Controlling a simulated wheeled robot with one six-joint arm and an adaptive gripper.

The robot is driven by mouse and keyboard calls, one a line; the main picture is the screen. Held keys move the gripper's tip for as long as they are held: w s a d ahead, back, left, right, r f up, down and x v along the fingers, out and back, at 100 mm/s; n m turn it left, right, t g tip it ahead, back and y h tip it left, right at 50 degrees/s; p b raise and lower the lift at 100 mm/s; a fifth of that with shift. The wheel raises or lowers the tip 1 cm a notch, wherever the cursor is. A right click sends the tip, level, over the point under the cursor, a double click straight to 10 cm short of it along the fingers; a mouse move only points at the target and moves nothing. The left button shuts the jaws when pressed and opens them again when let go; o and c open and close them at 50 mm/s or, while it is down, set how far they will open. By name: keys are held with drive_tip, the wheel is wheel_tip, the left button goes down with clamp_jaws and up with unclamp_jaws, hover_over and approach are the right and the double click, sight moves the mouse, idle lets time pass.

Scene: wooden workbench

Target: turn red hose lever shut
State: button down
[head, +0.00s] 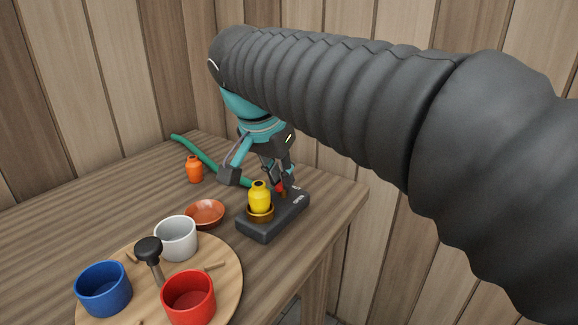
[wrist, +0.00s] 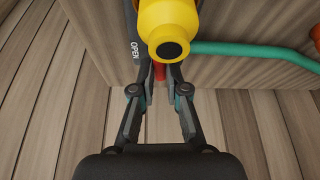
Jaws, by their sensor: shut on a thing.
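The red hose lever (head: 281,188) is on a dark base block (head: 262,229) near the right side of the bench, and only a small part of it shows. It also shows in the wrist view (wrist: 160,72) as a red piece between my fingers. My gripper (head: 279,177) reaches down behind the yellow bottle and is shut on the lever; it also shows in the wrist view (wrist: 160,84). The word OPEN is printed on the base beside the lever. A green hose (head: 205,157) runs from behind the base to the back left. The lever's exact angle is hard to tell.
A yellow bottle (head: 259,198) stands in a brown ring on the base, close to my fingers. An orange bottle (head: 194,170) and a terracotta bowl (head: 205,213) are to the left. A round wooden board (head: 225,285) in front holds blue, white and red cups.

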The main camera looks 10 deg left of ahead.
drive_tip(key=shift+m, duration=0.5)
drive_tip(key=c, duration=1.2)
unclamp_jaws()
drive_tip(key=shift+r, duration=0.1)
drive_tip(key=v, duration=1.1)
drive_tip(key=shift+a+r, duration=0.35)
drive_tip(key=shift+r, duration=0.05)
